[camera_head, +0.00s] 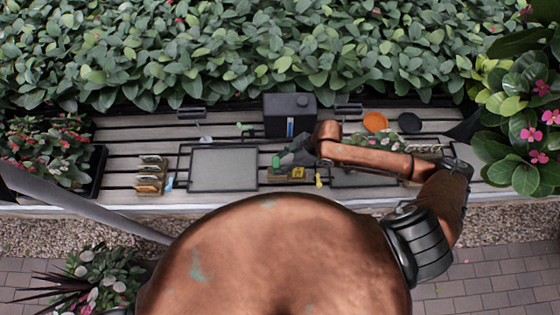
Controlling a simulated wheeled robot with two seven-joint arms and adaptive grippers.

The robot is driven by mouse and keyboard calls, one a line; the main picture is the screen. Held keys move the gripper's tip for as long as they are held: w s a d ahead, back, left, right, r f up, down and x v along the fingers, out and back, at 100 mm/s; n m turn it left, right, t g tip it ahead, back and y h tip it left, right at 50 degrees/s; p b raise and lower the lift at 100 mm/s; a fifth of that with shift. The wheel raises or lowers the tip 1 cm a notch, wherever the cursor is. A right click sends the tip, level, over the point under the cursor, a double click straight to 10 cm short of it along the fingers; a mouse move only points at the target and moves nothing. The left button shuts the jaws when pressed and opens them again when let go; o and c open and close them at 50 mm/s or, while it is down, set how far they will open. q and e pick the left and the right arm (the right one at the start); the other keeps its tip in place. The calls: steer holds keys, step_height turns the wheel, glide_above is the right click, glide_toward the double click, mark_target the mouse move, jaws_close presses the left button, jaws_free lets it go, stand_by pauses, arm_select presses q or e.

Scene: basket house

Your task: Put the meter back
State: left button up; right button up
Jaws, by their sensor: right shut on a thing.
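My right gripper (287,155) is over the middle of the slatted bench, its arm coming in from the right. It is shut on a small green thing (276,161), which shows at the left of its fingertips. The thing is too small to tell for sure whether it is the meter; its lower part is hard to make out. Just below it is a dark tray (278,178) with a yellow item (297,173) at its right. I cannot tell whether the green thing touches the tray. My left gripper is not in view.
A black box (290,103) stands behind the gripper. A framed grey mat (223,168) lies to the left, with a small rack (150,174) beyond it. Orange (375,122) and black (409,123) discs lie at the back right. Planters and foliage flank the bench (120,150).

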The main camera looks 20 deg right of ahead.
stand_by(0.4)
steer(key=o, duration=1.4)
steer(key=shift+c, duration=0.2)
steer(key=shift+d+r, duration=0.15)
steer(key=v, duration=1.1)
steer(key=shift+s+d+r, duration=0.1)
steer(key=shift+d+r, duration=0.05)
steer(key=shift+r, duration=0.1)
